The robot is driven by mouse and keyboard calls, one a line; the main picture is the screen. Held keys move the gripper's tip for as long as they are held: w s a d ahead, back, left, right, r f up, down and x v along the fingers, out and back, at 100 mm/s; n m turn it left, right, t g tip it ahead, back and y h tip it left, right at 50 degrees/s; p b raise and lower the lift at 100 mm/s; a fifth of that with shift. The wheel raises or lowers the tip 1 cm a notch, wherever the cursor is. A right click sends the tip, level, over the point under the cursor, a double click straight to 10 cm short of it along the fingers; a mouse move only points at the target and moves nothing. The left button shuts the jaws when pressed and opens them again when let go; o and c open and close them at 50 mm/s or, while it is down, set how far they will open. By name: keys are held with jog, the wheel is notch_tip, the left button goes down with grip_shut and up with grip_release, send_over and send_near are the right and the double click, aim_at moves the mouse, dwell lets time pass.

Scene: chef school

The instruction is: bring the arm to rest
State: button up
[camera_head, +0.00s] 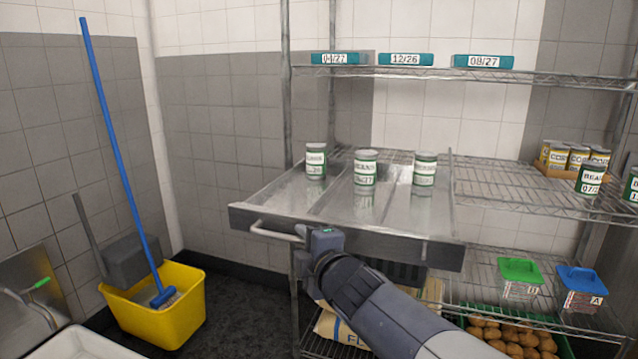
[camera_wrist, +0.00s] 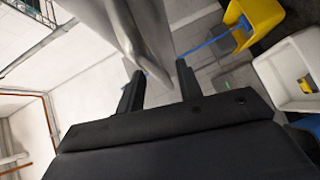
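My arm extends from the lower right. Three green-and-white cans stand on the tray: left (camera_head: 316,160), middle (camera_head: 365,167) and right (camera_head: 425,168).
The wire rack (camera_head: 500,180) holds more cans at right, with lidded boxes (camera_head: 520,275) and a crate of potatoes (camera_head: 515,338) lower down. A sack (camera_head: 345,328) lies under the tray. A yellow bucket (camera_head: 160,310) and blue-handled mop (camera_head: 120,150) stand at left.

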jog(key=shift+x, duration=1)
jog(key=shift+w+d, duration=0.1)
